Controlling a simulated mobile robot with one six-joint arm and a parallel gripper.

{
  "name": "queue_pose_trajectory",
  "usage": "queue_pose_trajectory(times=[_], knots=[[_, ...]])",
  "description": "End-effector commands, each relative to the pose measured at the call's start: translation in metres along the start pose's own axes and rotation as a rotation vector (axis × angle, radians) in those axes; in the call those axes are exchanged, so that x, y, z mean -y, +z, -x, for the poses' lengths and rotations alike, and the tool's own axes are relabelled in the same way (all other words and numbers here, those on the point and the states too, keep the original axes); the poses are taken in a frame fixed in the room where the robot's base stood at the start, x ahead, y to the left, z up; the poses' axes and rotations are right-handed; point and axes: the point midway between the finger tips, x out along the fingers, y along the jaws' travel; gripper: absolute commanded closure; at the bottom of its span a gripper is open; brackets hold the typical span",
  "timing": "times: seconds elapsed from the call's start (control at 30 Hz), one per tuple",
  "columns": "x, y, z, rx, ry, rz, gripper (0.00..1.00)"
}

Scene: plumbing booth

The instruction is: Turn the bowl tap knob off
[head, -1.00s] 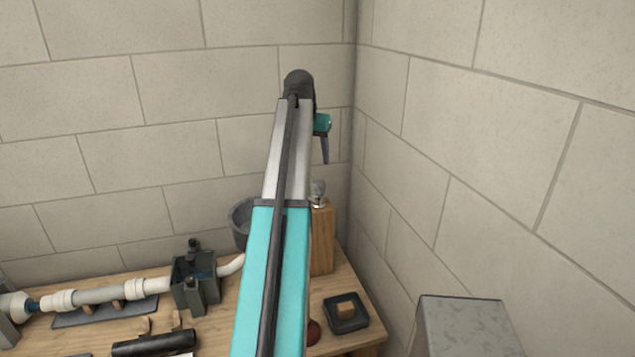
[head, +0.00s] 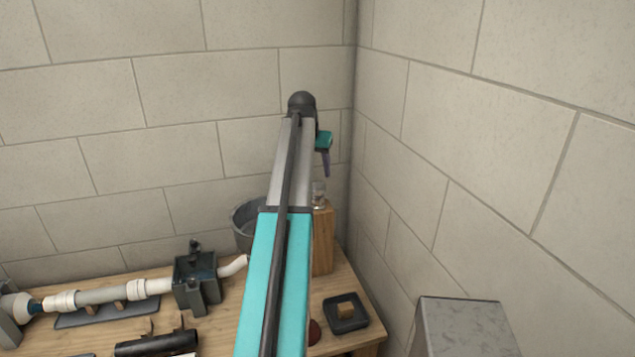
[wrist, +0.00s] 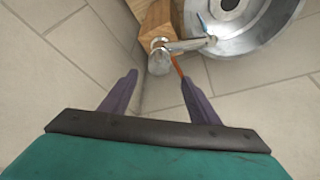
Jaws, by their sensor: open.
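The chrome tap knob (wrist: 160,60) shows in the wrist view at the end of a chrome arm beside the metal bowl (wrist: 258,38). In the head view the knob (head: 319,190) is a small pale shape on top of a wooden post (head: 322,242), right of the grey bowl (head: 243,230). My gripper (wrist: 159,76) is open and empty, with its two purple fingers apart. The knob appears between the fingertips in the wrist view; I cannot tell how far beyond them it is. In the head view my gripper (head: 327,168) is above the knob, and my arm hides part of the bowl.
Tiled walls meet in a corner close behind the post. A dark square tray (head: 346,314) lies on the wooden bench (head: 130,338). White pipework (head: 110,291) and a dark box fitting (head: 196,280) stand left. A grey block (head: 462,328) is at the front right.

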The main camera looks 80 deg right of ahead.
Motion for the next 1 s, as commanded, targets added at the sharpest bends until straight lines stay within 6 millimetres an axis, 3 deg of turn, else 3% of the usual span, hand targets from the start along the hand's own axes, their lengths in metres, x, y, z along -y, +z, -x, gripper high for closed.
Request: queue_pose_trajectory(times=[0.7, 1.0], knots=[[0.001, -0.001, -0.071, 0.001, 0.000, 0.001, 0.44], [0.001, 0.000, -0.086, 0.000, -0.001, 0.001, 0.44]])
